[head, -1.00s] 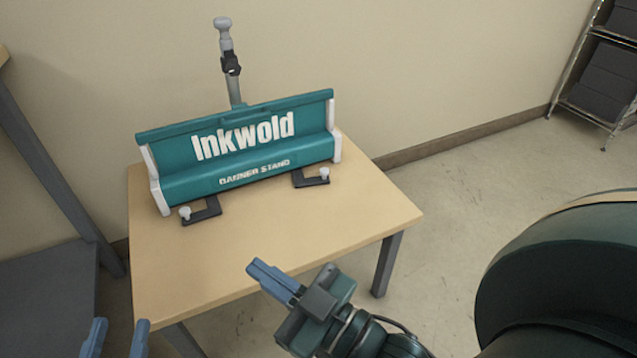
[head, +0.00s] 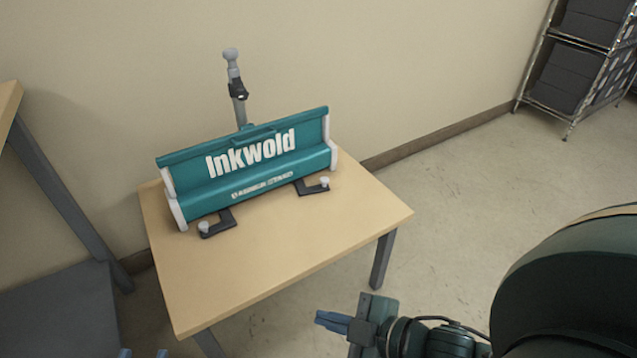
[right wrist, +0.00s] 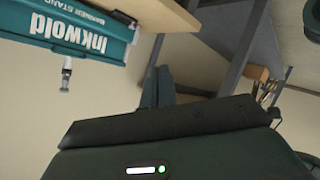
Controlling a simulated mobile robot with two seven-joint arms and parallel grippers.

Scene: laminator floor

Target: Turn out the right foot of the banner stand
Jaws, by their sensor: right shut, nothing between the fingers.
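The teal banner stand (head: 245,170) with white end caps stands on the small wooden table. Its right foot (head: 314,190) is a dark L-shaped bracket at the front right, with a pale knob (head: 325,182) at its right end. Its left foot (head: 218,226) is a similar bracket whose knob lies at the left end. My right gripper (head: 332,321) is shut and empty, in front of the table's near right side and apart from the stand. My left gripper (head: 143,353) shows only two separated fingertips at the bottom edge.
The wooden table (head: 270,270) has clear top in front of the stand. A grey-capped pole (head: 237,95) rises behind the stand. A grey-legged bench (head: 60,190) stands left, and a wire shelf with dark boxes (head: 572,75) stands back right.

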